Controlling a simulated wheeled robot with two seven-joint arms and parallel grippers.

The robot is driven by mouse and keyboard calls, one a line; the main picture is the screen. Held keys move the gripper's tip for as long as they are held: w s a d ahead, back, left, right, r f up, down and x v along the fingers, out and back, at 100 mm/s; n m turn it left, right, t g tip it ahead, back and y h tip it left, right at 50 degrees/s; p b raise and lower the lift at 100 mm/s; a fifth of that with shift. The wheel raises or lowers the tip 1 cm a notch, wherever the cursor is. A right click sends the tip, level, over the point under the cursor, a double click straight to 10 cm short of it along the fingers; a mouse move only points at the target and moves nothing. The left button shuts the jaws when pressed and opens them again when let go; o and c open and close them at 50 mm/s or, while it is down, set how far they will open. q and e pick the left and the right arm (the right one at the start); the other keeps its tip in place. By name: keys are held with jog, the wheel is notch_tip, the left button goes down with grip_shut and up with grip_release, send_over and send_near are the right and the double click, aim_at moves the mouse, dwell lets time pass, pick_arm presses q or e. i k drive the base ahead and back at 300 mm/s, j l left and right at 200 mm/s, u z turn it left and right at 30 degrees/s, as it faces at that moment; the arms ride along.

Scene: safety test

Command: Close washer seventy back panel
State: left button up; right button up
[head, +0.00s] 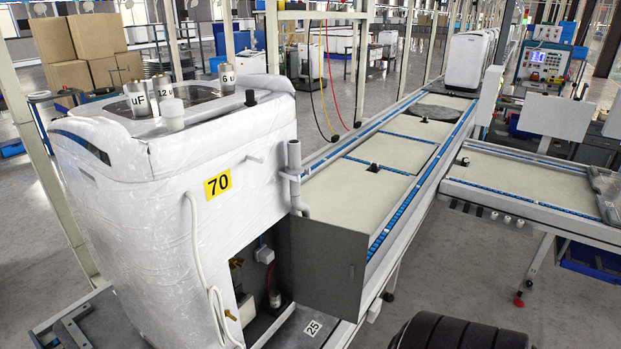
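The panel stands open, swung out to the right of the lower opening (262,285). Inside the dark opening, a red wire and small fittings show. A white hose (203,258) hangs down the washer's face to the left of the opening. A grey pipe (295,172) runs above the panel.
Metal cylinders (160,87) stand on the washer's top. A conveyor (385,150) runs from the panel to the back, with another washer (468,60) at its far end. A side conveyor (530,180) lies at the right. Grey floor (460,250) shows between them.

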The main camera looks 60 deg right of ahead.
aim_at(323, 254)
jog(key=l+u, duration=0.4)
jog(key=k+l+u, duration=0.1)
jog(key=l+u, duration=0.25)
jog(key=l, duration=0.2)
jog(key=k+l, duration=0.1)
jog(key=l, duration=0.35)
jog(key=k+l+u, duration=0.1)
jog(key=l, duration=0.3)
jog(key=k+l, duration=0.15)
jog(key=l, duration=0.3)
jog(key=k+l+u, duration=0.1)
jog(key=l, duration=0.3)
jog(key=k+l, duration=0.15)
jog(key=l, duration=0.25)
jog(key=k+l, duration=0.15)
jog(key=l, duration=0.3)
jog(key=u, duration=0.05)
